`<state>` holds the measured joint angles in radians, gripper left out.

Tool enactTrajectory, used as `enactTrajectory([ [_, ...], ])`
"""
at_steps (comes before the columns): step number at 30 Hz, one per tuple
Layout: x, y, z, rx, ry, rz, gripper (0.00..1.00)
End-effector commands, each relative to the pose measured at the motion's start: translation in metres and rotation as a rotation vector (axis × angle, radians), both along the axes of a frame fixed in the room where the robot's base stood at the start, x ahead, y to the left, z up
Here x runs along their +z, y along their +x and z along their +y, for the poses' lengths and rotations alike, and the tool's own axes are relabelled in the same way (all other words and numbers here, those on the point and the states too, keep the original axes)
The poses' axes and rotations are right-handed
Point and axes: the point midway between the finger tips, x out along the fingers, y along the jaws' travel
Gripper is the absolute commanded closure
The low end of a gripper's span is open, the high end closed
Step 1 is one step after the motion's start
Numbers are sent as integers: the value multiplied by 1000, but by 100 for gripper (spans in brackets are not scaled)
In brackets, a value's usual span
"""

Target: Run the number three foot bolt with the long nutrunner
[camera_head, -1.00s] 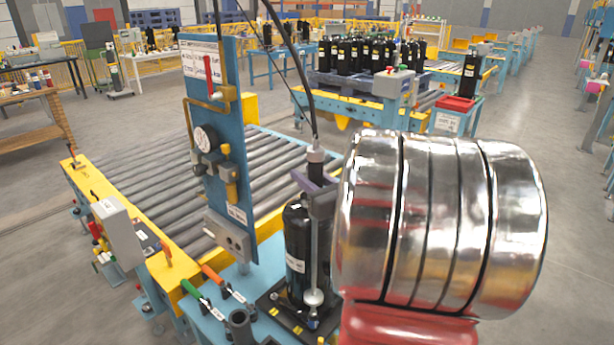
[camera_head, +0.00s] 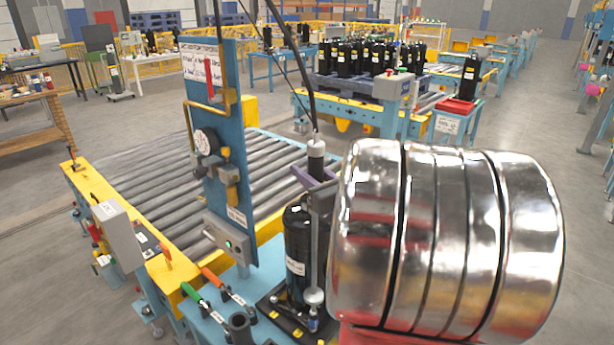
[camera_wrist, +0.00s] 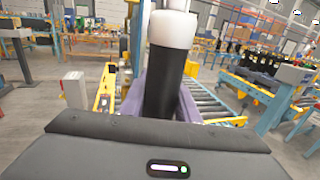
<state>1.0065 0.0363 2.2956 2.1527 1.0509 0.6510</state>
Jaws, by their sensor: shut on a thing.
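The long nutrunner (camera_head: 316,165) hangs upright from a black cable, with a pale cap, a dark grip and a long grey shaft. My gripper (camera_head: 314,184) is shut around its dark grip; the wrist view shows purple fingers (camera_wrist: 160,98) on both sides of the black body (camera_wrist: 163,82). The compressor stands on a dark base plate (camera_head: 272,304) with yellow marks. Which foot bolt is number three, and whether the socket touches it, I cannot tell.
A blue panel (camera_head: 222,120) with a gauge and a lit green lamp (camera_head: 228,243) stands left of the tool. A roller conveyor (camera_head: 150,185) lies behind. My shiny arm link covers the right side.

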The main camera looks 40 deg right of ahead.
Motion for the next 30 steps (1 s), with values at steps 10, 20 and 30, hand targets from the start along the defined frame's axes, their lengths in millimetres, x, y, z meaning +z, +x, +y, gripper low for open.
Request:
enactTrajectory([
  [10, 17, 0, 0, 0, -3, -5, 100],
  [20, 30, 0, 0, 0, -3, -5, 100],
  [30, 32, 0, 0, 0, -2, -5, 100],
])
